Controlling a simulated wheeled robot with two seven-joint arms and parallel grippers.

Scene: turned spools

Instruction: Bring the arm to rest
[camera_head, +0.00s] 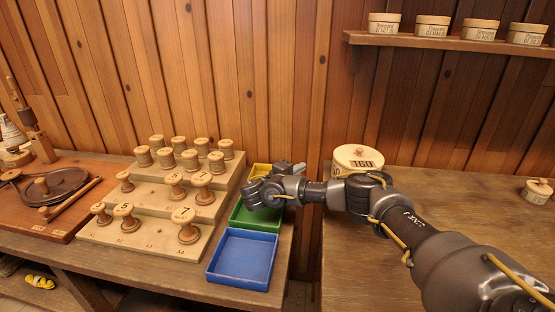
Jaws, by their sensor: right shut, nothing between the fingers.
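My right arm (350,195) reaches in from the right edge across the bench to the colored trays. Its gripper (291,167) is shut and empty, above the back of the trays near the wooden wall. The wrist covers part of the green tray (242,214) and the yellow tray (259,171). The blue tray (243,258) in front is empty. My left gripper is not in view.
A stepped wooden stand (150,212) holds several turned spools left of the trays. A round box marked 160 (357,158) stands behind my forearm. A small lidded box (537,191) sits far right. A shelf (450,42) carries several round boxes. The right bench is largely clear.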

